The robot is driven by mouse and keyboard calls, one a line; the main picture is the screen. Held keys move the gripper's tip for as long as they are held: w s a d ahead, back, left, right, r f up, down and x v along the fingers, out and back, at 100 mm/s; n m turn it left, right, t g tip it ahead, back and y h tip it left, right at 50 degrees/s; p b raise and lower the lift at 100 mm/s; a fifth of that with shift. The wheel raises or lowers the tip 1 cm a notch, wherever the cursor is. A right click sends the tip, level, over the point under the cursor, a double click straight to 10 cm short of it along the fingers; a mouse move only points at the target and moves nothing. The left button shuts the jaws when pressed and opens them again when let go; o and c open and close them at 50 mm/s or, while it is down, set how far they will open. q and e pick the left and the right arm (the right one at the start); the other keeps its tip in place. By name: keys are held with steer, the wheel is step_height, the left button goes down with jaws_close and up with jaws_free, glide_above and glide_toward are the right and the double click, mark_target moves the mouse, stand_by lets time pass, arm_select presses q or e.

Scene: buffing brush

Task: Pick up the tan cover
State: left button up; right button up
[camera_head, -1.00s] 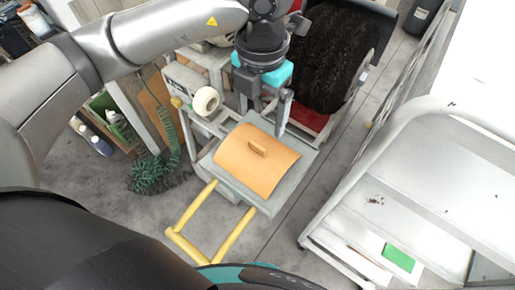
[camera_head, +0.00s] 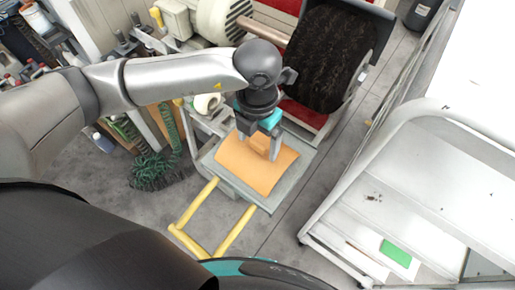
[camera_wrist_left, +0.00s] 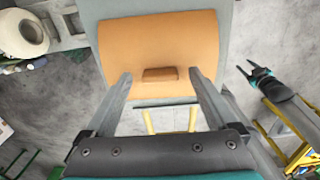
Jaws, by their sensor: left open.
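The tan cover (camera_head: 262,174) is a curved sheet lying on a grey tray top (camera_head: 276,192) in the head view. My left gripper (camera_head: 262,148) is over its upper part and hides much of its small block handle. In the left wrist view the cover (camera_wrist_left: 158,40) fills the upper middle, with the handle (camera_wrist_left: 160,74) at its lower edge. My left gripper's fingers (camera_wrist_left: 160,78) are spread wide, one on each side of the handle in that view, with gaps between. Nothing is held. The height above the handle is hard to judge.
Yellow bars (camera_head: 189,210) extend from the tray toward me. A white roll (camera_head: 207,103) stands beyond its left corner. A dark brush (camera_head: 328,58) is behind, and a white trolley (camera_head: 380,190) is at right. A two-pronged dark-and-teal thing (camera_wrist_left: 262,75) at the wrist view's right is unclear.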

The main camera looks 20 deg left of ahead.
arm_select(q)
jaws_close()
stand_by(0.6)
